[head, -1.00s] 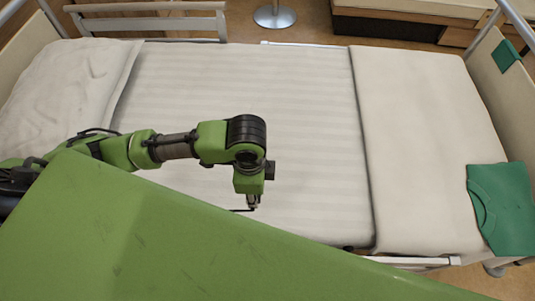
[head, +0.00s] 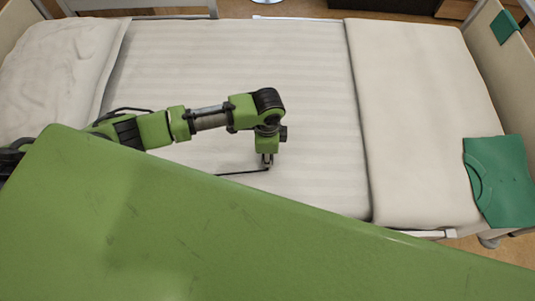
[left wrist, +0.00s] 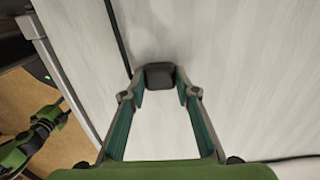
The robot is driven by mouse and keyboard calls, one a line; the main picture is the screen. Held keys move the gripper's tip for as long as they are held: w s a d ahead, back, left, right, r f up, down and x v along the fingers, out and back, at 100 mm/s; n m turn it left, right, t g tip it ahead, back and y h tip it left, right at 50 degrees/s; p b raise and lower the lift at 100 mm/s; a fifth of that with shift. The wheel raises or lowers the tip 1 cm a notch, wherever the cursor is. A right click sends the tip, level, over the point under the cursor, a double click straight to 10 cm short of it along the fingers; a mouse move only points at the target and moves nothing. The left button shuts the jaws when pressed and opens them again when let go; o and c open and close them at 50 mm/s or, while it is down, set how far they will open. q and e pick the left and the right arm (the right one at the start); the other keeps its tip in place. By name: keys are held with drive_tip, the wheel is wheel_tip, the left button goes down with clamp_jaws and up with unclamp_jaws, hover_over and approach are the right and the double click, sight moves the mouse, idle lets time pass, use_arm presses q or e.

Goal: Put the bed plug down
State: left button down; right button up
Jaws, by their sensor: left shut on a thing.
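The bed plug (left wrist: 159,76) is a small dark block between the fingertips of my left gripper (left wrist: 160,88) in the left wrist view. The left gripper is shut on it, above the white striped sheet of the bed (head: 310,80). A black cable (left wrist: 117,38) runs beside the plug in that view. In the head view my left gripper (head: 267,163) points down over the near half of the mattress, and the cable (head: 240,173) trails left from it. I cannot tell whether the plug touches the sheet.
A pillow (head: 55,75) lies at the left end of the bed. A folded blanket (head: 415,120) covers the right end, with a green folded garment (head: 500,182) at its near right corner. The middle of the mattress is largely clear.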

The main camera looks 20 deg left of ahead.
use_arm(q)
drive_tip(key=shift+f, duration=0.15)
drive_tip(key=c, duration=1.6)
unclamp_jaws()
wheel_tip(320, 180, up, 12)
drive_tip(key=shift+r+p, duration=0.1)
drive_tip(key=shift+p, duration=0.3)
